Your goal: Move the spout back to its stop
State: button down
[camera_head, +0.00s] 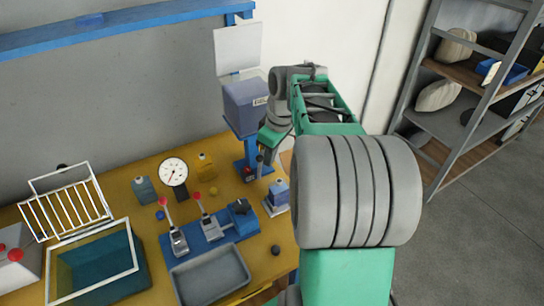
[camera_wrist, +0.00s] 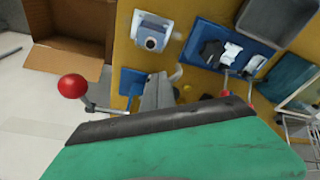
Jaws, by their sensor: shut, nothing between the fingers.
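The blue machine with a grey-blue head (camera_head: 245,105) stands on a blue column (camera_head: 247,150) at the back right of the table. My gripper (camera_head: 270,138) is at the right side of this machine, partly hidden by my arm. It is shut with nothing held. In the wrist view a grey part (camera_wrist: 157,95) and a short curved pale piece (camera_wrist: 177,73), which may be the spout, show just beyond the green gripper body. I cannot tell for sure which part is the spout, nor see its stop. A lever with a red ball knob (camera_wrist: 72,86) sticks out on the left.
A blue and white unit (camera_head: 277,195) stands right of the column; it also shows in the wrist view (camera_wrist: 152,35). Blue-based toggle clamps (camera_head: 210,232), a grey tray (camera_head: 210,275) and a round dial (camera_head: 173,171) lie to the left. A cardboard box (camera_wrist: 68,55) is beside the table.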

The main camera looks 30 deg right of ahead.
aim_at(261, 158)
jog(key=shift+w+a, duration=0.15)
jog(key=shift+a, duration=0.3)
dwell(0.3)
jog(key=shift+w+a, duration=0.2)
jog(key=shift+a, duration=0.15)
jog(key=shift+w+a, duration=0.15)
jog(key=shift+a, duration=0.05)
dwell(0.4)
